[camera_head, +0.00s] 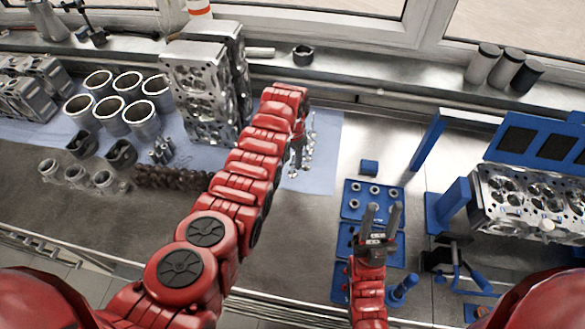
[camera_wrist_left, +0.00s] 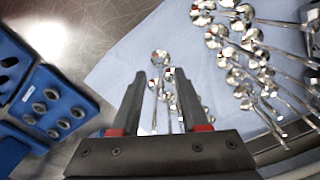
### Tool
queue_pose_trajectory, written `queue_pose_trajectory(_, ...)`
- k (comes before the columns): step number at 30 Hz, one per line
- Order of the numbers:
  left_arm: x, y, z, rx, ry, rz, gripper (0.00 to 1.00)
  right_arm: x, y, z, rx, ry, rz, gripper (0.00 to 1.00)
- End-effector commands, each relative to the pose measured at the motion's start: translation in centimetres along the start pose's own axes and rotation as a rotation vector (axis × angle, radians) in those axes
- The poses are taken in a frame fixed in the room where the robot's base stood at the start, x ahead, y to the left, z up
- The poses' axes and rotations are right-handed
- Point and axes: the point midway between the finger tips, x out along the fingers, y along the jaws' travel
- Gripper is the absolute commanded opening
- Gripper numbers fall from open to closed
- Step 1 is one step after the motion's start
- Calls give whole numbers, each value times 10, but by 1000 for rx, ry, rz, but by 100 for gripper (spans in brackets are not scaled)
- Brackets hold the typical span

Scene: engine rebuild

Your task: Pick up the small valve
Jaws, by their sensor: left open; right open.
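Several shiny valves with round heads and thin stems lie on a light blue cloth. In the left wrist view one group of valves (camera_wrist_left: 240,45) is at the upper right. A separate valve (camera_wrist_left: 160,58) has its head just beyond my left fingertips, and other valve parts show between the fingers. My left gripper (camera_wrist_left: 155,85) is open and holds nothing. In the head view the left gripper (camera_head: 301,150) is over the cloth, partly hidden by my arm, with valves (camera_head: 309,150) beside it. My right gripper (camera_head: 382,212) is open and empty above the blue tray.
The blue tray (camera_head: 352,212) holds small metal parts. Cylinder liners (camera_head: 142,118), an upright cylinder head (camera_head: 200,95) and a camshaft-like dark part (camera_head: 170,177) stand or lie left of my left arm. Another cylinder head (camera_head: 525,200) is at the right with blue fixtures (camera_head: 450,200).

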Motion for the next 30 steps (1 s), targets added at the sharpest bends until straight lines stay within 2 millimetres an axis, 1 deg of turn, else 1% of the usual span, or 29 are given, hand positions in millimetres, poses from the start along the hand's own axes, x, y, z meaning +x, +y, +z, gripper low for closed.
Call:
queue_pose_trajectory(1, 14, 0, 0, 0, -1, 0, 44, -12, -1, 2, 0, 0, 0, 43)
queue_pose_trajectory(3, 21, 0, 0, -1, -2, 1, 44, -16, -1, 3, 0, -1, 0, 43)
queue_pose_trajectory(10, 20, -1, 0, -1, 1, 0, 44, -14, -1, 2, 0, 0, 0, 43)
queue_pose_trajectory(14, 20, -1, 0, -1, 0, 0, 21, -14, -1, 2, 0, -1, 0, 43)
queue_pose_trajectory(15, 20, -1, 0, -1, 1, 0, 13, -14, -1, 2, 0, -1, 0, 43)
queue_pose_trajectory(17, 20, -1, 0, -1, 0, 0, 3, -14, -1, 2, 0, -1, 0, 43)
queue_pose_trajectory(18, 20, -1, 0, -1, 0, 0, 0, -14, -1, 2, 0, -1, 0, 43)
queue_pose_trajectory(30, 19, -1, 0, 0, 1, 0, 0, -14, -1, 2, 0, -1, 0, 43)
